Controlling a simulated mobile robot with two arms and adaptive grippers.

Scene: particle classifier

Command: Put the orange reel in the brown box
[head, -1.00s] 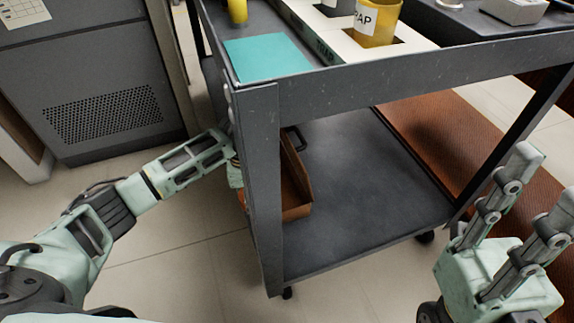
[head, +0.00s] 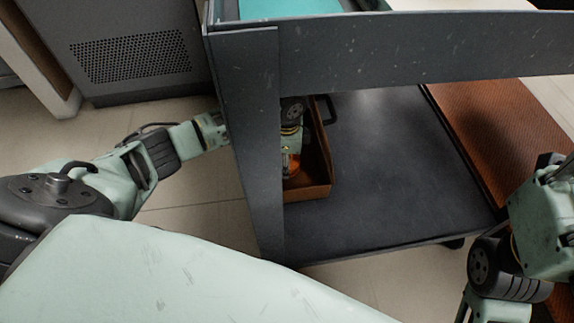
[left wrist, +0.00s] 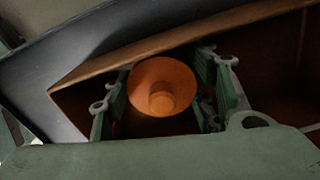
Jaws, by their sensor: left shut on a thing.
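The orange reel (left wrist: 163,85) sits between the two fingers of my left gripper (left wrist: 166,98) in the left wrist view, and the gripper is shut on it. In the head view the left gripper (head: 291,150) reaches behind the cart's corner post, with the reel (head: 292,164) low at its fingers. The brown box (head: 318,191) stands on the cart's lower shelf. The reel shows within the box's outline; whether it touches the bottom is hidden. The box's wall (left wrist: 150,53) runs behind the reel in the left wrist view. My right arm shows at the right edge; its fingers cannot be made out.
The grey cart's corner post (head: 258,150) and upper rail (head: 420,45) stand close to my left arm and partly hide it. The lower shelf (head: 400,165) is clear right of the box. A perforated grey cabinet (head: 130,55) stands at the back left.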

